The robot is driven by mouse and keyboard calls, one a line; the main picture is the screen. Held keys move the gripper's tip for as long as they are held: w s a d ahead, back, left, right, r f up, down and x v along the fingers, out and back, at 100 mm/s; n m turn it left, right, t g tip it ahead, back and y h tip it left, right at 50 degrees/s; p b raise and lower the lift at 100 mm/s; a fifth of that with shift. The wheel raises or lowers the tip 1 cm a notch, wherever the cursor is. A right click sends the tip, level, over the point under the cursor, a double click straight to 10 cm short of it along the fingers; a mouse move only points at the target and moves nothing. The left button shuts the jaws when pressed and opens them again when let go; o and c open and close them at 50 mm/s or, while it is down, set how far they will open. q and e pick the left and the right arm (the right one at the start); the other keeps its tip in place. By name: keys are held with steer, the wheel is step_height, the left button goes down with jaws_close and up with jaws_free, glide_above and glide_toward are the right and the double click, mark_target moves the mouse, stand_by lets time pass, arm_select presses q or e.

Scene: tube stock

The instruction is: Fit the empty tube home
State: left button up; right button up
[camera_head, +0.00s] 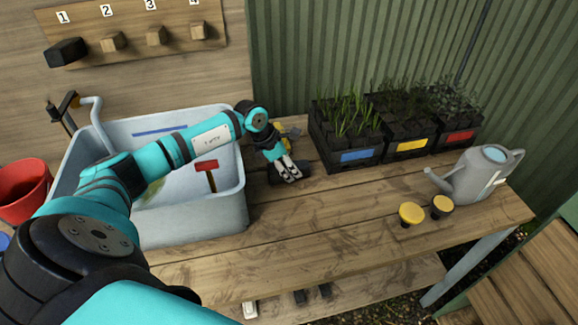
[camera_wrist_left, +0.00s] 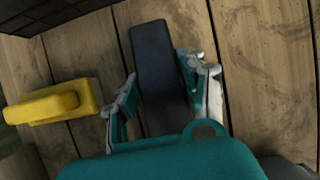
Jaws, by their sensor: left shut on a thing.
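My left gripper (camera_head: 290,174) is low over the bench, just right of the sink. It is shut on a dark, long block-like piece (camera_wrist_left: 155,60), which may be the tube. In the left wrist view the fingers (camera_wrist_left: 160,100) stand on both sides of it, and its near end is hidden by the gripper. In the head view a bit of this dark piece (camera_head: 304,170) shows beside the fingers. A wooden board (camera_head: 100,32) carries pegs numbered 1 to 4. A black piece (camera_head: 67,52) sits at 1; the other pegs look bare. My right gripper is not in view.
A pale sink (camera_head: 200,222) holds a red-headed tool (camera_head: 207,167). A yellow thing (camera_wrist_left: 55,102) lies close beside my gripper. Black planter crates (camera_head: 345,155), two yellow-topped knobs (camera_head: 411,213) and a watering can (camera_head: 470,178) stand right. The bench front is clear.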

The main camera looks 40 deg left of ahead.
arm_select(q)
steer(key=o, duration=0.9)
steer(key=shift+f, duration=0.1)
steer(key=shift+o, duration=0.2)
steer(key=shift+r+p, duration=0.3)
steer(key=shift+r, duration=0.05)
steer(key=b+v, duration=0.2)
steer(key=v, duration=0.8)
steer(key=shift+a+r, duration=0.1)
steer(key=shift+r, duration=0.1)
steer(key=shift+s+a+r, duration=0.15)
steer(key=shift+s+r, duration=0.1)
steer(key=shift+r, duration=0.3)
